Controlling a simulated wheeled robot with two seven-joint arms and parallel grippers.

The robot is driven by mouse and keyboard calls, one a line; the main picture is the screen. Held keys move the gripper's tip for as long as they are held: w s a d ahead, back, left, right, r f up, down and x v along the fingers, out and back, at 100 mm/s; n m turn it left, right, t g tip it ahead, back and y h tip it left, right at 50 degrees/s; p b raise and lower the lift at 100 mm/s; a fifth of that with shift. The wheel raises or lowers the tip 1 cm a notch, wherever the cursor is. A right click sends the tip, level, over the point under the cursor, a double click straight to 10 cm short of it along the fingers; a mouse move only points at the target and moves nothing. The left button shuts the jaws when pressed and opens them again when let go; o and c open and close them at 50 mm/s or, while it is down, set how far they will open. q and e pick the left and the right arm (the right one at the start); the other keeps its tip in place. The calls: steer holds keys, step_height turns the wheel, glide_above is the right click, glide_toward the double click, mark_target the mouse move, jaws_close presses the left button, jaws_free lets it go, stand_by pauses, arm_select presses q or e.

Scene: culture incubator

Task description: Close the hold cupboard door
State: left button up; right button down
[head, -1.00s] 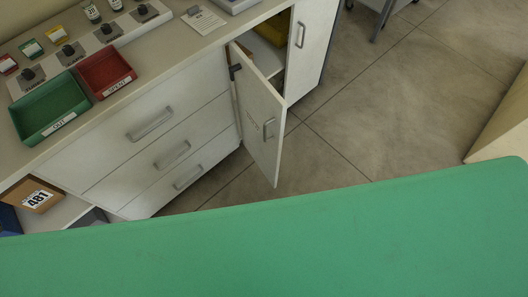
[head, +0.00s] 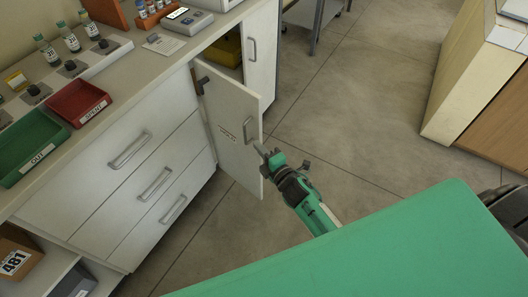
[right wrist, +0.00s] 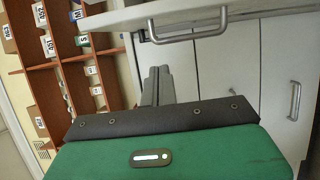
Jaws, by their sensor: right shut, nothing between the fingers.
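The hold cupboard door (head: 227,118) is white and stands open, swung out from the cabinet on its dark hinge. It has a bar handle (head: 247,130) near its free edge and a small label that is too small to read. My right gripper (head: 261,149) is shut and empty, close to the door's free edge just below the handle; I cannot tell whether it touches. The right wrist view shows its shut fingers (right wrist: 157,83) below a pale panel with a bar handle (right wrist: 187,28). My left gripper is out of view.
The cupboard's opening shows a yellow item (head: 226,50) inside. A closed white door (head: 263,50) stands beside it, drawers (head: 130,155) on the other side. The counter holds green (head: 30,150) and red (head: 78,103) trays. Floor beyond the door is clear up to a wooden cabinet (head: 495,110).

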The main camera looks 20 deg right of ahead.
mark_target(258, 129)
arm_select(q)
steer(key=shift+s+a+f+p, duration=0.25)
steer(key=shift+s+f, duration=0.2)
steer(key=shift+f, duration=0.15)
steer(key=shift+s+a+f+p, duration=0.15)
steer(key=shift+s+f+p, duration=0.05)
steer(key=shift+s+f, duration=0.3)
arm_select(e)
steer(key=shift+w+d, duration=0.35)
steer(key=shift+w, duration=0.95)
steer(key=shift+w+d, duration=0.3)
steer(key=shift+w, duration=1.05)
steer(key=shift+w+d, duration=0.35)
steer(key=shift+w, duration=0.95)
steer(key=shift+d, duration=0.1)
